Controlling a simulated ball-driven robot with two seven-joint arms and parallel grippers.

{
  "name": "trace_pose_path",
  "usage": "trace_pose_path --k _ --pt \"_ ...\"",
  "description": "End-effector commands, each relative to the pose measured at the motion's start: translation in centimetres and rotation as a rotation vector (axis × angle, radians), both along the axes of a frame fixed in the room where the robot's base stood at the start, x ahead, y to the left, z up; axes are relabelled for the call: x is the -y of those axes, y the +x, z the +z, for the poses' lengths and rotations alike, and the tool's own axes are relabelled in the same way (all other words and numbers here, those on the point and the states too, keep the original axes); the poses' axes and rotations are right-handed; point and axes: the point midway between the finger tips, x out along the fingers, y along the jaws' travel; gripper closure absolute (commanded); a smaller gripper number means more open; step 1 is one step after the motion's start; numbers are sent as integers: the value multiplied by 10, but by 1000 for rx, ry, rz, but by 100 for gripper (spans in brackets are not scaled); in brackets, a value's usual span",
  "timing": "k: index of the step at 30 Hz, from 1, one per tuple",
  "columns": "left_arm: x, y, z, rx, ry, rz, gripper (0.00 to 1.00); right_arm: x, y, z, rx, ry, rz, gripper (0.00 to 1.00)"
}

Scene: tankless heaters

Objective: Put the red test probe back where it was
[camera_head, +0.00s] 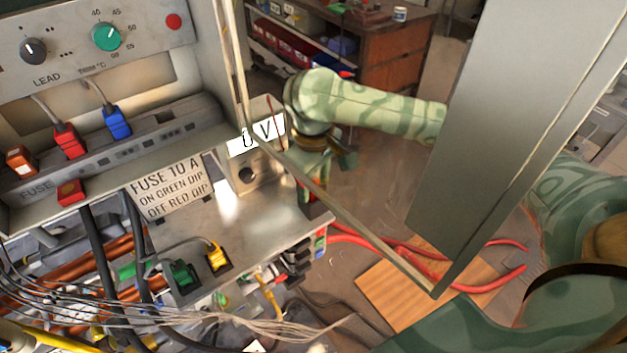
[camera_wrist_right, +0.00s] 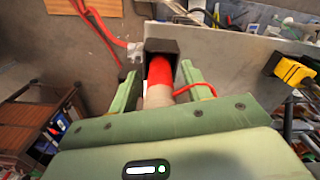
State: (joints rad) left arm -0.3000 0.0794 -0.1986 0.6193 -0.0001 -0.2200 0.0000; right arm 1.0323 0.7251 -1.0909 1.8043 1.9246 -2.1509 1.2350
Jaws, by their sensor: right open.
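The red test probe (camera_wrist_right: 159,73), with a pale tan section nearer the camera and a thin red lead beside it, shows in the right wrist view. Its far end is at a dark square holder (camera_wrist_right: 161,46); how deep it sits in it is hidden. My right gripper (camera_wrist_right: 158,82) is open, with one green finger on each side of the probe. I cannot tell whether they touch it. In the head view my right gripper (camera_head: 318,180) points down beside the metal shelf's right edge, and the probe is mostly hidden there. My left gripper is not in view.
An open metal door (camera_head: 500,130) stands to the right of the arm. A heater panel (camera_head: 75,60) with red and blue plugs is at the left. The shelf (camera_head: 235,225) carries a fuse sign (camera_head: 168,190), green and yellow plugs. Thick red cables (camera_head: 400,250) lie below.

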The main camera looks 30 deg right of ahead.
Motion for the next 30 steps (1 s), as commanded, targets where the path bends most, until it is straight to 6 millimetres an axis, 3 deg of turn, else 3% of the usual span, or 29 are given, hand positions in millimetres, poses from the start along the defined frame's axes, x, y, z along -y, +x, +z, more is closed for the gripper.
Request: trace_pose_path --k 9,15,30 --pt "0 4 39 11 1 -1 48 1 1 78 6 -1 -2 52" --pt "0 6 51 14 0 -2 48 0 0 110 3 -1 -1 52" --pt "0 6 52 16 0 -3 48 0 0 117 -1 0 -2 52"
